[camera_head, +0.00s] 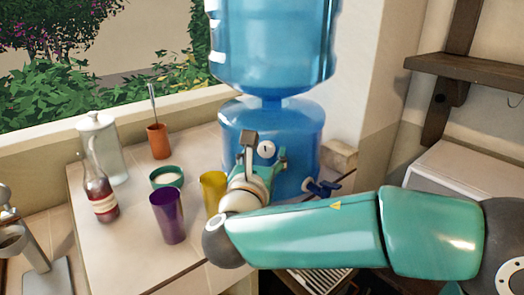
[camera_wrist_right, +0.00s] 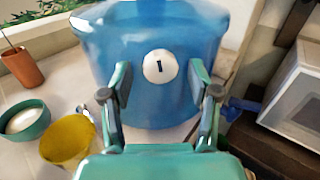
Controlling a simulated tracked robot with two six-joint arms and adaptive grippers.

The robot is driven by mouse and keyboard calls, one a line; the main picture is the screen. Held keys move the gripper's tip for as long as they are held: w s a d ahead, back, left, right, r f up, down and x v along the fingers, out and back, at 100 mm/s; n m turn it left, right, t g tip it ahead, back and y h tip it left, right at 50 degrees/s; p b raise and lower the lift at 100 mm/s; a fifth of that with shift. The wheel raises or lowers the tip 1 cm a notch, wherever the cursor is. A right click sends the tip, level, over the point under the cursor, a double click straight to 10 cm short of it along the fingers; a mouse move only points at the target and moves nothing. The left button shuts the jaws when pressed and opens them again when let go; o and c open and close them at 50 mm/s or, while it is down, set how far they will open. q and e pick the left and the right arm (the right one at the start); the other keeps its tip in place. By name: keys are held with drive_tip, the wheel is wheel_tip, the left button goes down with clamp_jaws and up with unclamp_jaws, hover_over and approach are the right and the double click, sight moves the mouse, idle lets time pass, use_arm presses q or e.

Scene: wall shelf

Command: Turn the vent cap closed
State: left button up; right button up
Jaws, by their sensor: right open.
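The vent cap (camera_head: 266,149) is a white round knob with a short dark mark on the front of the blue water dispenser (camera_head: 307,124). In the right wrist view the cap (camera_wrist_right: 158,67) faces me and its dark mark stands close to upright. My right gripper (camera_head: 266,153) is in front of the dispenser. Its two fingers are spread, one on each side of the cap in the right wrist view (camera_wrist_right: 160,82), with space between finger and cap on both sides. Nothing is held. My left gripper is not in view.
A yellow cup (camera_head: 212,190), a purple cup (camera_head: 168,217) and a green bowl (camera_head: 166,179) stand left of the gripper. A bottle (camera_head: 103,196), a glass jar (camera_head: 100,145) and an orange pot (camera_head: 158,142) stand farther left. A blue tap (camera_head: 321,188) sits low on the dispenser's right.

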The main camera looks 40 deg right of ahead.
drive_tip(key=shift+w+d, duration=0.4)
